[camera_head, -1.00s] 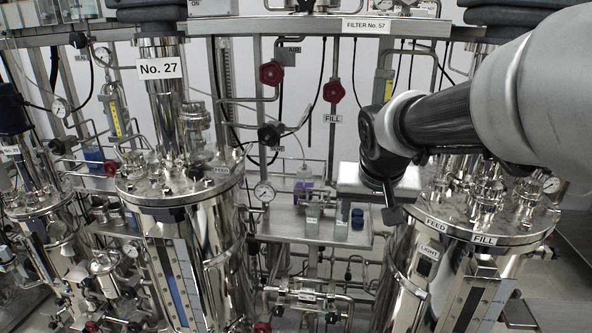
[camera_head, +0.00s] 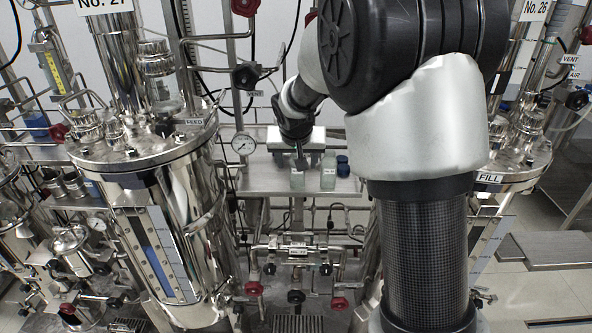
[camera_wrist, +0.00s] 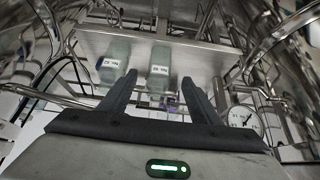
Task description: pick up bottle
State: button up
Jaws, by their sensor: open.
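Two pale green, labelled bottles stand on a steel shelf (camera_head: 262,181) in the head view: a left bottle (camera_head: 297,181) and a right bottle (camera_head: 328,172). Which one the task means, I cannot tell. My gripper (camera_wrist: 158,78) is open and empty, at the end of my arm just above and behind the left bottle in the head view. In the wrist view the picture is upside down. There the same bottle (camera_wrist: 159,67) appears between my two fingertips, beyond them, and the other bottle (camera_wrist: 114,62) is outside the left finger.
A small dark-blue container (camera_head: 342,166) stands beside the right bottle. A pressure gauge (camera_head: 243,144) is left of the bottles. A large steel vessel (camera_head: 178,215) stands at left. Pipes and valves (camera_head: 294,250) crowd below the shelf.

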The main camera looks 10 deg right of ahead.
jog(key=x, duration=0.9)
jog(key=shift+w+d, duration=0.1)
jog(key=shift+w, duration=0.05)
jog(key=shift+c, duration=0.2)
jog(key=c, duration=1.1)
